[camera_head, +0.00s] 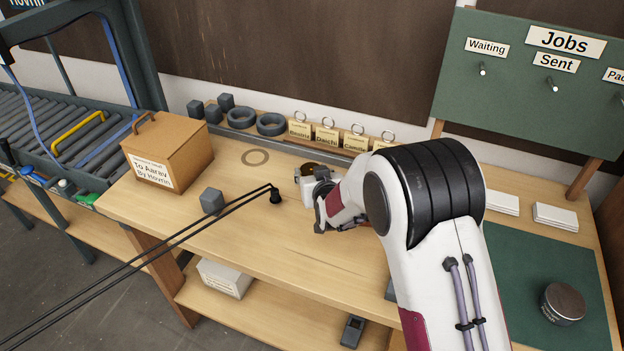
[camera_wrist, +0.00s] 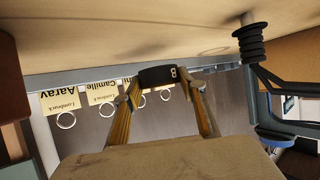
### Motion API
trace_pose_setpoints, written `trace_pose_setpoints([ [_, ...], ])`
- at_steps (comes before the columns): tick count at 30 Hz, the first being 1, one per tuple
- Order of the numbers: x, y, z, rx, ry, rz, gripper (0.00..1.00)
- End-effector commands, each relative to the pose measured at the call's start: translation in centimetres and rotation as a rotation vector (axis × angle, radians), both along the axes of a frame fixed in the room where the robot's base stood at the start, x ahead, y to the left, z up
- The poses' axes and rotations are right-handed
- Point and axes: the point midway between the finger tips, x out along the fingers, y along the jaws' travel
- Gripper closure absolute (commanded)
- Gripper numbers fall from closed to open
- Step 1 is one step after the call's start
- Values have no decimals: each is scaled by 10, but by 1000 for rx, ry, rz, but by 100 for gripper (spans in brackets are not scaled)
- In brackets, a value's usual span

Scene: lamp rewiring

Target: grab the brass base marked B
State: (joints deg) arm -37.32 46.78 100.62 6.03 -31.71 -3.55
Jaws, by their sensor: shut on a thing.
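In the wrist view a dark piece with a pale letter B on it (camera_wrist: 158,76) sits between the two fingertips of my gripper (camera_wrist: 160,98). The fingers are shut on it from both sides. The letter appears upside down there. My fingers are mostly hidden there by my own wrist. I cannot tell whether the base touches the bench.
A black ribbed cord end (camera_head: 275,196) with two long cords stands left of my gripper. A grey cube (camera_head: 212,202) and cardboard box (camera_head: 165,155) are farther left. Name tags (camera_head: 326,137) with rings and dark rings (camera_head: 271,124) line the back.

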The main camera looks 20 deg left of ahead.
Motion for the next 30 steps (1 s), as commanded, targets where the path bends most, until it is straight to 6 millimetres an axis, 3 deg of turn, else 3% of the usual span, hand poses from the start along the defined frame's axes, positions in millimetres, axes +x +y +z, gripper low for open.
trace_pose_setpoints([
  [6, 1, 1, 34, 3, -6, 0, 92],
  [15, 1, 0, 64, 2, -4, -1, 92],
  [30, 1, 0, 69, 1, -3, 0, 92],
])
